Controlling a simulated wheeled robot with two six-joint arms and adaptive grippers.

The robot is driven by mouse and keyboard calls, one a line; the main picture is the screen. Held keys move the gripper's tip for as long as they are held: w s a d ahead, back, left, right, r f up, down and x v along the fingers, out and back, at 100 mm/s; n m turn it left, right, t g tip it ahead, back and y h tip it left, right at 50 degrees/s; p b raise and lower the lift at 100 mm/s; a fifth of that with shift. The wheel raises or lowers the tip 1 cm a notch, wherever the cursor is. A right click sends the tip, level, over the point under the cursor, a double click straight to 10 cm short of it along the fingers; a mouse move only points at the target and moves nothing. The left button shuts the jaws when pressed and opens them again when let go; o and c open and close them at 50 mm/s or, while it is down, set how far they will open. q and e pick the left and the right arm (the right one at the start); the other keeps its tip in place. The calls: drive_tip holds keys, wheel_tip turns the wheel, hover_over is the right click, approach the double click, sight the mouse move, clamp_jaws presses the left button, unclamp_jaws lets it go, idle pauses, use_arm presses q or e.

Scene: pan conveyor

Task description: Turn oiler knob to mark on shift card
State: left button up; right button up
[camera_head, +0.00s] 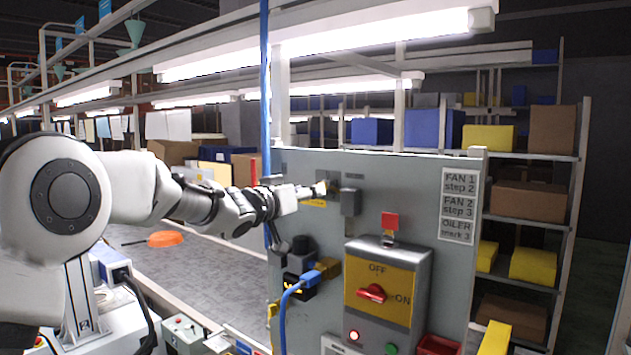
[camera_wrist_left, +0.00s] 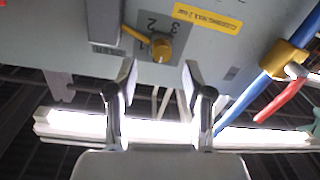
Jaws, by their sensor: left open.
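The shift card (camera_head: 458,206) on the panel's right side reads fan 1 step 2, fan 2 step 3, oiler mark 3. My left gripper (camera_head: 319,189) is at the upper left of the grey panel, in front of a small dark plate. In the left wrist view my left gripper (camera_wrist_left: 160,78) is open and empty, with a yellow-brass knob (camera_wrist_left: 161,49) just beyond the gap between its fingertips. The knob sits on a grey plate with marks 1, 2 and 3; I cannot tell its exact setting. A yellow pointer or lever (camera_wrist_left: 132,33) lies beside it. My right gripper is out of view.
A yellow label (camera_wrist_left: 208,18) is beside the knob. A blue hose (camera_head: 286,310) and a black fitting (camera_head: 299,284) hang below my left gripper. A switch box (camera_head: 387,290) with a red handle stands out from the panel. A conveyor (camera_head: 190,275) runs at left.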

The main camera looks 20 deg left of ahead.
use_arm(q)
drive_tip(key=p+x, duration=0.1)
drive_tip(key=x, duration=0.3)
drive_tip(key=shift+w+f, duration=0.1)
drive_tip(key=shift+c, duration=0.7)
drive_tip(key=shift+a, duration=0.1)
clamp_jaws()
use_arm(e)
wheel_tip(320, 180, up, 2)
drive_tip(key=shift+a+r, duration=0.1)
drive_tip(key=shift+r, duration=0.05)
